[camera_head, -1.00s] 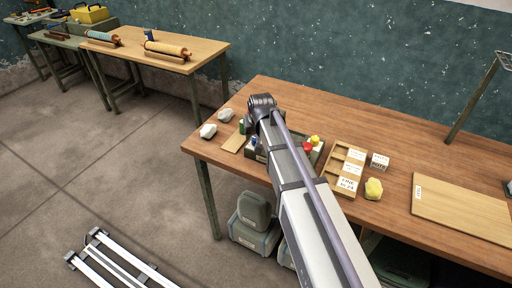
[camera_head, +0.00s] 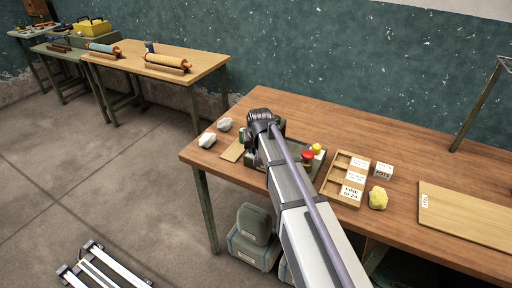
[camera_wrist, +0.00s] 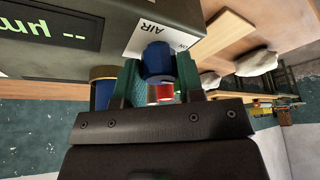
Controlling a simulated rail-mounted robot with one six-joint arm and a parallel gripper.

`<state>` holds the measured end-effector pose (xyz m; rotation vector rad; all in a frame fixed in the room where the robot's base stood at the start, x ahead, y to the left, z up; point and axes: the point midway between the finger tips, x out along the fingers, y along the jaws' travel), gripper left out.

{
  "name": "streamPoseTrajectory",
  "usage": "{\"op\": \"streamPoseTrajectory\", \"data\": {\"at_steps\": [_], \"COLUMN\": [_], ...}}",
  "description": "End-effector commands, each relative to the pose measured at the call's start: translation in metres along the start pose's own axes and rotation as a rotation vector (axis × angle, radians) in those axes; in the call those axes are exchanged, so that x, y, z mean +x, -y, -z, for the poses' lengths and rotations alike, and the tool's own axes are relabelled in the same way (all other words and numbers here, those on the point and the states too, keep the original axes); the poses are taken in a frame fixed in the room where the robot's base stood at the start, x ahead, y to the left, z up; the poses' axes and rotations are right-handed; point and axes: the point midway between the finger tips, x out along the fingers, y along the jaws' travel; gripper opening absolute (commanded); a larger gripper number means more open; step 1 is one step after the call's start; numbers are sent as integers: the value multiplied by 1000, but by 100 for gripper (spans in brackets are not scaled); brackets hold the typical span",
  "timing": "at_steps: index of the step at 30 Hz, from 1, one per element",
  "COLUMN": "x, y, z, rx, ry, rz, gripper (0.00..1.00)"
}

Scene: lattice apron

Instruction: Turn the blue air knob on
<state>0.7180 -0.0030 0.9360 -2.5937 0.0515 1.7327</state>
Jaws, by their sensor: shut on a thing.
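In the wrist view a blue knob (camera_wrist: 158,61) sits under a white AIR label (camera_wrist: 150,35) on a dark box (camera_wrist: 110,12). My gripper (camera_wrist: 160,72) has its two green fingers on either side of this knob, shut on it. A red part (camera_wrist: 161,92) shows between the fingers, below the knob in the picture. A second blue piece with a gold rim (camera_wrist: 103,94) stands just left of the fingers. In the head view my arm covers the gripper, the blue knob and much of the box (camera_head: 318,170).
The box bears a red button (camera_head: 307,155) and a yellow one (camera_head: 316,148). A wooden tray (camera_head: 331,180), a yellow lump (camera_head: 378,198) and a board (camera_head: 465,215) lie right of it on the workbench (camera_head: 410,175). Pale stones (camera_head: 207,140) lie left.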

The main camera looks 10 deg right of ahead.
Motion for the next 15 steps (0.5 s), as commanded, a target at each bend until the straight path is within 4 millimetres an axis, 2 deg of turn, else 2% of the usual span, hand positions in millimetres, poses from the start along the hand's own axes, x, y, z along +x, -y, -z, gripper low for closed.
{"op": "streamPoseTrajectory", "data": {"at_steps": [7,14,15], "x": [0,0,0], "y": [-1,0,0], "z": [0,0,0], "rx": [-115,-123,-123], "ry": [1,0,0], "rz": [47,51,51], "gripper": [12,12,37]}}
